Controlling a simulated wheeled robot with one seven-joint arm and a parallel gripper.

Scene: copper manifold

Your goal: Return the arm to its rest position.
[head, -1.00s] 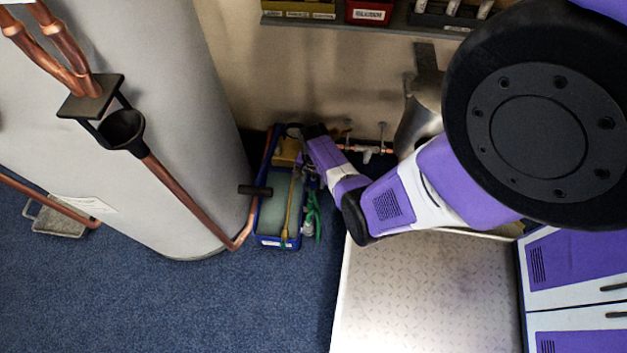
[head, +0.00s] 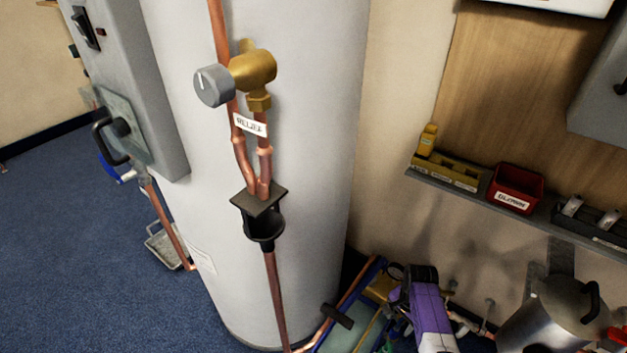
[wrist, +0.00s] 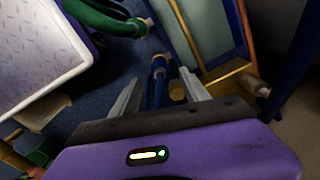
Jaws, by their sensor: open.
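My arm's purple and white lower part (head: 430,312) shows at the bottom of the head view, beside the grey tank and above the floor clutter. The fingertips cannot be made out there. In the wrist view my gripper (wrist: 160,84) is open, with its two grey fingers spread apart. A dark blue object and a round tan end (wrist: 177,91) show between or beyond the fingers. I cannot tell whether the fingers touch them. Nothing is clearly held.
The tall grey tank (head: 270,200) stands left of my arm, with a brass relief valve (head: 253,70) and copper pipes. A wall shelf (head: 530,208) holds a red bin (head: 515,187). A metal pot (head: 555,318) is at right. Blue floor (head: 80,250) at left is open.

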